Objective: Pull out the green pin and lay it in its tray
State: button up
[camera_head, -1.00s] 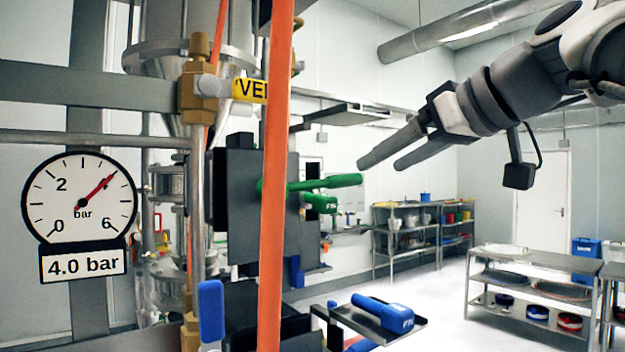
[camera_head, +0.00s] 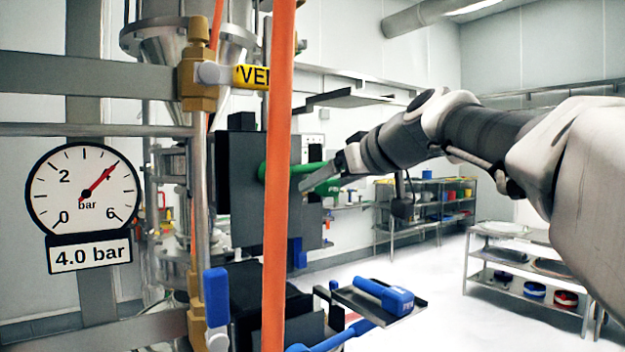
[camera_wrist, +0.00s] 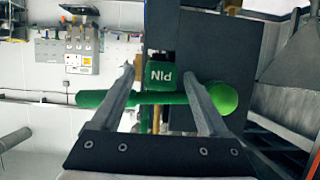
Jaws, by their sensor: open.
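The green pin has a long green bar (camera_wrist: 155,98) and a block marked PIN (camera_wrist: 160,75), upside down in the wrist view. In the head view its green handle (camera_head: 305,171) projects from a dark upright housing (camera_head: 237,180), partly hidden by an orange post and my gripper. My gripper (camera_head: 320,177) is open at the handle. In the wrist view its fingers (camera_wrist: 160,78) lie either side of the PIN block and cross the bar; I cannot tell whether they touch it. An empty dark tray (camera_head: 350,98) is above; I cannot tell whether it is the pin's.
The orange post (camera_head: 277,200) stands close in front of the housing. A blue pin (camera_head: 385,296) lies on a lower dark tray (camera_head: 352,300). A pressure gauge (camera_head: 85,195) reads 4.0 bar at left. Shelves (camera_head: 425,215) stand behind, with open floor before them.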

grip_shut()
dwell(0.5)
jog(key=s+d+b, duration=0.4)
jog(key=s, duration=0.1)
jog(key=shift+s, duration=0.4)
dwell(2.4)
jog(key=shift+s+d+b, duration=0.6)
jog(key=shift+s+b, duration=0.1)
jog(key=shift+s, duration=0.2)
dwell(0.3)
jog(key=shift+s+d+b, duration=0.3)
jog(key=shift+s+d, duration=0.2)
jog(key=shift+s, duration=0.3)
jog(key=shift+s+d+b, duration=0.35)
jog(key=shift+s+d, duration=0.2)
jog(key=shift+s, duration=0.25)
jog(key=shift+s+d+b, duration=0.3)
jog(key=shift+s+d, duration=0.2)
jog(key=shift+s, duration=0.3)
